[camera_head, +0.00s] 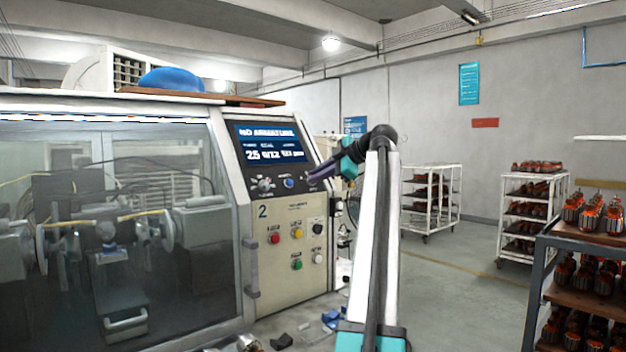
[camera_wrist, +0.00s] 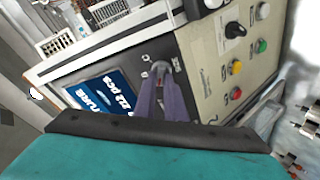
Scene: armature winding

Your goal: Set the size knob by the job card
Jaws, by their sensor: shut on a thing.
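The winding machine's control panel (camera_head: 282,160) has a blue screen (camera_head: 268,143) reading "NO ARMATURE" with a row of figures below. My gripper (camera_head: 312,181) reaches the panel from the right, at the right end of this row. In the wrist view my gripper (camera_wrist: 161,76) has its purple fingers shut on a small grey knob (camera_wrist: 159,66) beside the screen (camera_wrist: 105,92). The fingers hide most of the knob and its markings. I cannot make out a job card.
Coloured buttons, such as a red one (camera_head: 275,238), sit on the lower panel marked 2. A clear guard (camera_head: 120,230) covers the machine's left side. Racks (camera_head: 533,210) of armatures stand at right. Loose items (camera_head: 283,341) lie below the panel. The floor at centre right is clear.

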